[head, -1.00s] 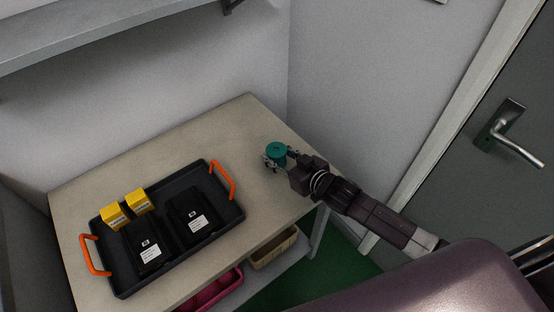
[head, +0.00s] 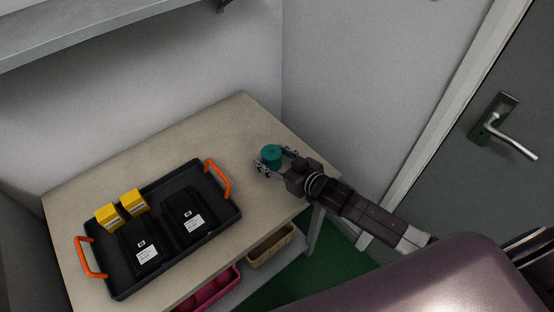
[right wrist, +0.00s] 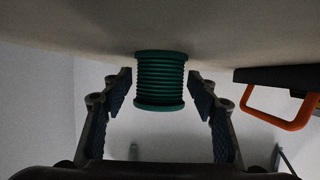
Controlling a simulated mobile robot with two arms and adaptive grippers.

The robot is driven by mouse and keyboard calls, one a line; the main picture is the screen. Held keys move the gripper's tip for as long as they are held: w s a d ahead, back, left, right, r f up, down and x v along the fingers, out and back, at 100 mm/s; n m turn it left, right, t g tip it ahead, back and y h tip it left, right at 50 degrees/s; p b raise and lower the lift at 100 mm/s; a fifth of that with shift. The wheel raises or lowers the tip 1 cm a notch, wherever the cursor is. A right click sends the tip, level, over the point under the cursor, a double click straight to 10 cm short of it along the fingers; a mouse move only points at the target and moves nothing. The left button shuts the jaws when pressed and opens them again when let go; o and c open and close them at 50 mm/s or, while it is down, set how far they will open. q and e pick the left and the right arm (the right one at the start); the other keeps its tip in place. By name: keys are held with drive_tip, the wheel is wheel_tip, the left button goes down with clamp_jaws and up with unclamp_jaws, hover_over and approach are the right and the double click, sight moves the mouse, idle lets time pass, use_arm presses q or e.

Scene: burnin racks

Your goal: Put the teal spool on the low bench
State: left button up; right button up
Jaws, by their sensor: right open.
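The teal spool (head: 272,153) stands upright on the beige bench top (head: 225,125), near its right back corner. In the right wrist view the ribbed spool (right wrist: 160,80) sits between the two fingers. My right gripper (head: 275,160) is open, with a finger on either side of the spool. In the right wrist view a gap shows between the spool and each finger of the gripper (right wrist: 160,95). My left gripper is not in view.
A black tray (head: 120,287) with orange handles holds yellow boxes (head: 121,207) and black labelled packs (head: 142,245) to the left. Below the top are a pink bin (head: 212,290) and a tan bin (head: 272,247). Walls stand close behind; a grey door (head: 500,190) is at right.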

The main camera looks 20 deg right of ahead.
drive_tip(key=shift+s+d+r, duration=0.1)
drive_tip(key=shift+s, duration=0.2)
drive_tip(key=v, duration=1.1)
drive_tip(key=shift+s+d+r, duration=0.1)
drive_tip(key=shift+s+r, duration=0.05)
